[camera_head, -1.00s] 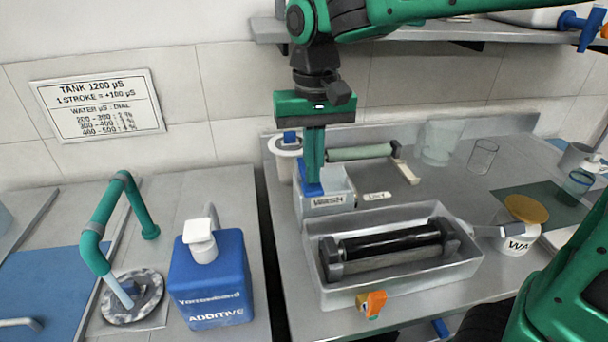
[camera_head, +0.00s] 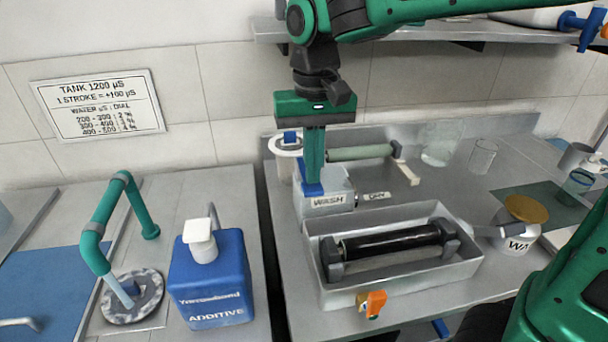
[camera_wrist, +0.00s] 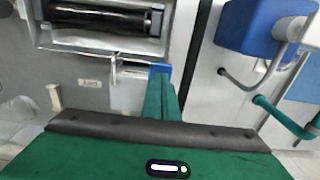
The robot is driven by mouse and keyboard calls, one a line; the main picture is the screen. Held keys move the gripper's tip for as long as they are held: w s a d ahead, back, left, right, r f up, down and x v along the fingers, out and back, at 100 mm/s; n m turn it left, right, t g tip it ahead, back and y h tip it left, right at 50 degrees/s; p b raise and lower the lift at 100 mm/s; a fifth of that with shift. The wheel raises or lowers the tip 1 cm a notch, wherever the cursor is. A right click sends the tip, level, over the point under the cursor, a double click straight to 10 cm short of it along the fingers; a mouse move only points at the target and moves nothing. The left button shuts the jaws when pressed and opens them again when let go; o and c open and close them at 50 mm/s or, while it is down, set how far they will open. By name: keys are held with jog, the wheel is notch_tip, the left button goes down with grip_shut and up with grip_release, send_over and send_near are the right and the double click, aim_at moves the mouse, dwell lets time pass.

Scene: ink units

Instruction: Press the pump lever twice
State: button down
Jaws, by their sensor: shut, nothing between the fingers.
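The blue additive jug (camera_head: 211,285) stands upright on the left counter. Its white pump lever (camera_head: 201,236) sits on top, raised above the jug. In the wrist view the jug (camera_wrist: 246,32) and its white pump lever (camera_wrist: 290,28) show at the upper right, apart from my fingers. My gripper (camera_head: 313,188) is shut and empty, pointing down with blue fingertips. It is right of the jug, over or in front of the wash box. In the wrist view its fingertips (camera_wrist: 160,70) show near the middle. I cannot tell whether they touch the box.
The wash box (camera_head: 335,203) is at my fingertips. A metal tray (camera_head: 400,282) with a black roller stands in front of it. A green bent pipe (camera_head: 122,180) rises left of the jug. A gap separates the two counters. A wall sign (camera_head: 97,105) hangs behind.

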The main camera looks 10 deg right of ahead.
jog(key=shift+f, duration=0.1)
jog(key=shift+f, duration=1.55)
jog(key=shift+r, duration=1.65)
jog(key=shift+f, duration=0.15)
jog(key=shift+f, duration=1.5)
jog(key=shift+r, duration=1.65)
